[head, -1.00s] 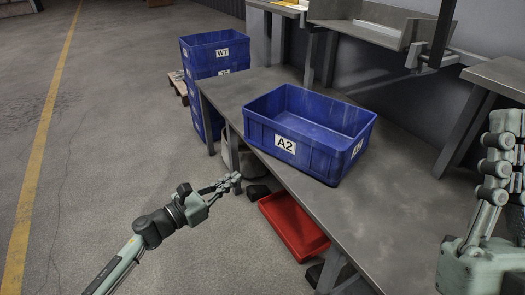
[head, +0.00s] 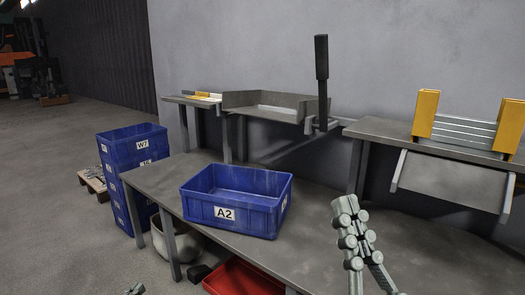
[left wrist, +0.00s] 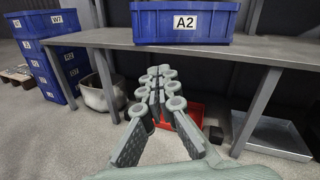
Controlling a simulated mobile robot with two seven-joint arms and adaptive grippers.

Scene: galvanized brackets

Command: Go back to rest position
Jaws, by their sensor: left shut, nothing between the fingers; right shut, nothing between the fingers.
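My left gripper shows in the head view only as a fingertip (head: 136,289) at the bottom edge. In the left wrist view my left gripper (left wrist: 160,74) is shut and empty, with its fingers together in front of the table's underside. My right gripper (head: 350,204) stands upright at the lower right of the head view, over the grey table. It is shut with nothing in it. The blue A2 bin (head: 232,212) sits on the table, to the left of my right gripper and apart from it. The bin also shows in the left wrist view (left wrist: 160,22).
The grey table (head: 155,185) fills the lower middle. A blue bin stack (head: 135,150) stands on the floor at left. A red tray (head: 240,278) is below the table. A rear shelf (head: 375,130) holds a yellow-ended fixture (head: 465,130). A black-handled lever (head: 321,60) rises behind the bin.

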